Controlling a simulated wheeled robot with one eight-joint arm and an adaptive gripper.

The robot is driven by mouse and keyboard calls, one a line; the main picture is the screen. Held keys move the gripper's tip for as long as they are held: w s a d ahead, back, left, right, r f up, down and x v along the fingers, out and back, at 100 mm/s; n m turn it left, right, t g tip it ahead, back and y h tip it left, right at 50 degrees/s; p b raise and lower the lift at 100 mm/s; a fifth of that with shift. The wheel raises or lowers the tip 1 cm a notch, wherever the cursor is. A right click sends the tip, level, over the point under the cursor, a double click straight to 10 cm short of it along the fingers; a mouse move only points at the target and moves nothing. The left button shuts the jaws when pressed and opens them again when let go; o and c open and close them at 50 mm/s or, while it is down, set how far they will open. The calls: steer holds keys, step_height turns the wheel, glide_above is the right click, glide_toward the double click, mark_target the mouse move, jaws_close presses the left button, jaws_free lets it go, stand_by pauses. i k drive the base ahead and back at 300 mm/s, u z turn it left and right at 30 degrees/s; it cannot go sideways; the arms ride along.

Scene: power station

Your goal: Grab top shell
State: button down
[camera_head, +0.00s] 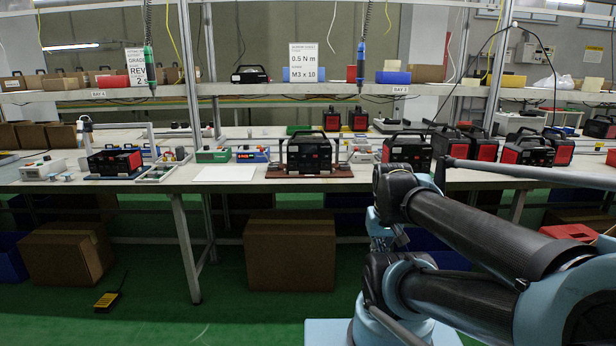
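A black power station unit with a top handle (309,152) sits in a reddish-brown fixture (340,172) at the middle of the bench. A black and red unit (115,162) stands at the left. Several more black and red units with top handles, such as one at the right (526,150), stand on the bench. A black handled part (250,74) lies on the upper shelf. I cannot tell which of these is, or carries, a separate top shell. My arm fills the lower right; my gripper does not show.
The long white bench (222,190) crosses the view. A green and white box (213,156) and a white sheet (224,174) lie left of the fixture. Cardboard boxes (290,254) stand below the bench. Hanging screwdrivers (149,68) reach down near the shelf. Green floor is open in front.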

mark_target(300, 145)
steer(key=z, duration=0.4)
steer(key=i, duration=1.25)
